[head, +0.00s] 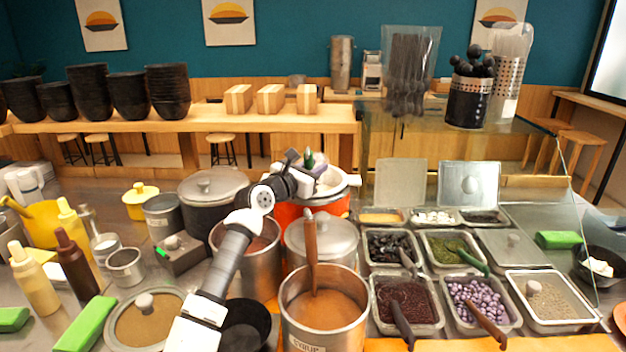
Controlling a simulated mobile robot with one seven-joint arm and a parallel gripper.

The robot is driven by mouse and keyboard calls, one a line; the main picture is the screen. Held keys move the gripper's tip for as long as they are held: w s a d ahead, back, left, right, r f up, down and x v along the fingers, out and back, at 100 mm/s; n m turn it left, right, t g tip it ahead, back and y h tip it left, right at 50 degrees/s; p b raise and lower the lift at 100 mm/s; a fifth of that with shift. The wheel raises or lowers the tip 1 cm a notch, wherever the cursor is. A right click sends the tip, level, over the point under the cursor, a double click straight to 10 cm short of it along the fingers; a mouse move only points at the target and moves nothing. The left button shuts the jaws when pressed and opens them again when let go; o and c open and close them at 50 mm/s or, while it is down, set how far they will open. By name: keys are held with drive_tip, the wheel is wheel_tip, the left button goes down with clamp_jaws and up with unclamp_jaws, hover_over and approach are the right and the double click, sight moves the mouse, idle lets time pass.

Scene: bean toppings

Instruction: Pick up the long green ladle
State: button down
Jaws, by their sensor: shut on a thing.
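My arm reaches to the orange pot (311,209) behind the steel soup pots. My gripper (308,177) is at the pot's opening, seen from behind, with its fingers partly hidden by my own wrist. It is shut on a green handle, taken to be the long green ladle (308,158), whose tip stands upright above the gripper. The rest of the ladle is hidden by my gripper and the pot, so I cannot tell whether its bowl is clear of the contents. A shorter green-handled spoon (474,261) lies in the tray of green topping.
A lidded steel pot (322,243) and a soup pot (324,320) with a brown-handled ladle (311,250) stand in front. A dark lidded pot (212,190) is at left. Topping trays (442,324) and a glass guard (470,145) are at right.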

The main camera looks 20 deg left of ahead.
wheel_tip(320, 180, up, 17)
drive_tip(key=b, duration=0.3)
drive_tip(key=shift+r, duration=0.15)
drive_tip(key=shift+d, duration=0.1)
idle(0.3)
